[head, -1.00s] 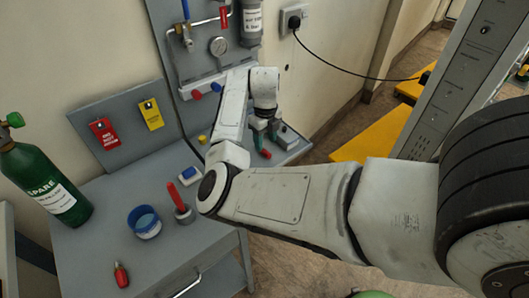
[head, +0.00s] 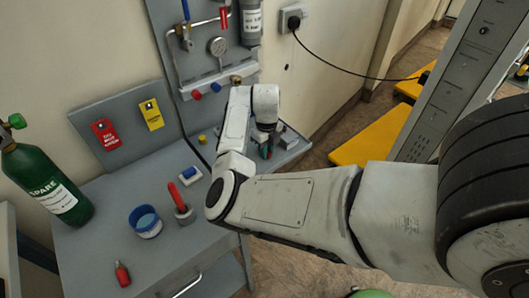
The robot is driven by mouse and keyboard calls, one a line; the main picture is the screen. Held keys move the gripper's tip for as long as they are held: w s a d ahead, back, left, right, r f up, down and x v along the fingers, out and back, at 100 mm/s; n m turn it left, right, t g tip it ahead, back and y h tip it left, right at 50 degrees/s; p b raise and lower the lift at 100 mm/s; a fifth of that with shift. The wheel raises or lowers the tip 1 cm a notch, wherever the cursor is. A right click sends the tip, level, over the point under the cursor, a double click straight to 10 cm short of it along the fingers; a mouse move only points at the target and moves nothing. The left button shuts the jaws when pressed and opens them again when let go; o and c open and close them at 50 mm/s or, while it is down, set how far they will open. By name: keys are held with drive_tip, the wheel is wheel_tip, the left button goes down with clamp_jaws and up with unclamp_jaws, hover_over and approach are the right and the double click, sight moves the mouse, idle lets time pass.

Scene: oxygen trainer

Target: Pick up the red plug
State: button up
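A small red piece, likely the red plug (head: 270,155), shows at the fingertips of my gripper (head: 266,150) at the right end of the grey bench. Most of it is hidden behind the fingers. My gripper points down there, with a teal finger beside the red piece. The wrist hides much of the fingers, so I cannot tell whether they touch it or are closed on it.
A grey block (head: 288,138) stands just right of my gripper. A yellow piece (head: 202,139), blue-and-white block (head: 190,175), red-handled tool (head: 179,200), blue tub (head: 145,222) and small red bottle (head: 122,274) stand on the bench (head: 90,240). The pipe panel rises behind.

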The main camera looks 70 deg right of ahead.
clamp_jaws()
drive_tip(key=shift+r, duration=0.1)
idle(0.7)
